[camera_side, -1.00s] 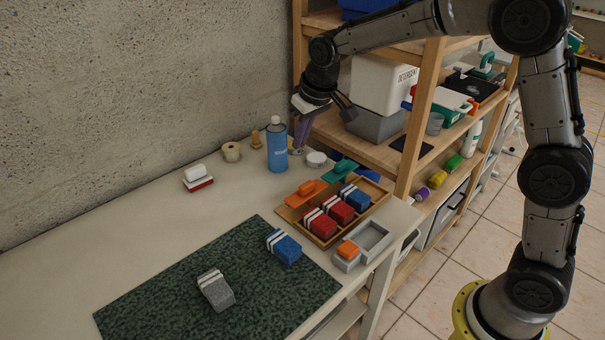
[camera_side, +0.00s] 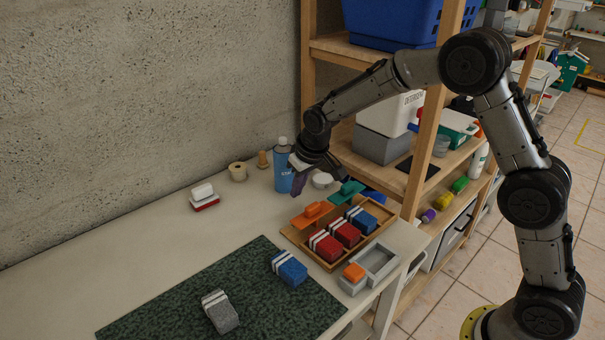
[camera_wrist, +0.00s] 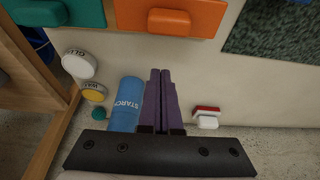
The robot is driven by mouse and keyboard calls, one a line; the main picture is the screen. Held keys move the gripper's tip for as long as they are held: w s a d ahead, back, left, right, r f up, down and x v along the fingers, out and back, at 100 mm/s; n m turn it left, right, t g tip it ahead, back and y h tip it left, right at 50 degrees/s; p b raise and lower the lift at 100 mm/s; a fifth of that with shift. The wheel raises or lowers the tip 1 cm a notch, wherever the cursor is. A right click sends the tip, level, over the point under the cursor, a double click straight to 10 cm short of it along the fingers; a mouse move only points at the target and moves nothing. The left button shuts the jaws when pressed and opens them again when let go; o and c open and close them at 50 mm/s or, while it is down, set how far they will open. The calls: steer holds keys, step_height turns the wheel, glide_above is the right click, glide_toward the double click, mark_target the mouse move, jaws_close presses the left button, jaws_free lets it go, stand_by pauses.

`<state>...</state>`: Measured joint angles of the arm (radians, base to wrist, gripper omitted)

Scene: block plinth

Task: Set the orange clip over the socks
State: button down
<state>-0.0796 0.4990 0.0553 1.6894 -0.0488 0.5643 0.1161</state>
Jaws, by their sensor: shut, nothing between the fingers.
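The orange clip (camera_side: 312,214), a flat plate with a raised grip, lies at the back left of the wooden tray (camera_side: 364,238); it also shows at the top of the wrist view (camera_wrist: 172,19). Rolled socks with white bands sit in the tray: red socks (camera_side: 327,249), more red socks (camera_side: 345,235) and blue socks (camera_side: 364,218). Blue socks (camera_side: 291,271) and grey socks (camera_side: 221,315) lie on the dark green mat. My gripper (camera_side: 298,188) hangs near the blue bottle, away from the clip. In the wrist view its purple fingers (camera_wrist: 160,73) are together and empty.
The blue bottle (camera_side: 283,172) stands close to my gripper. A teal clip (camera_side: 346,192) lies behind the tray. A grey holder (camera_side: 377,261) with an orange-topped block (camera_side: 354,273) stands at the front right. Wooden shelves rise at right. The table's left part is clear.

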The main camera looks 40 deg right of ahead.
mark_target(316, 207)
steer(key=s, duration=0.3)
steer(key=shift+s, duration=0.45)
steer(key=s, duration=0.7)
steer(key=shift+s, duration=0.35)
steer(key=shift+f, duration=0.1)
steer(key=shift+w, duration=0.1)
steer(key=w, duration=0.4)
steer(key=shift+w, duration=0.15)
steer(key=v, duration=1)
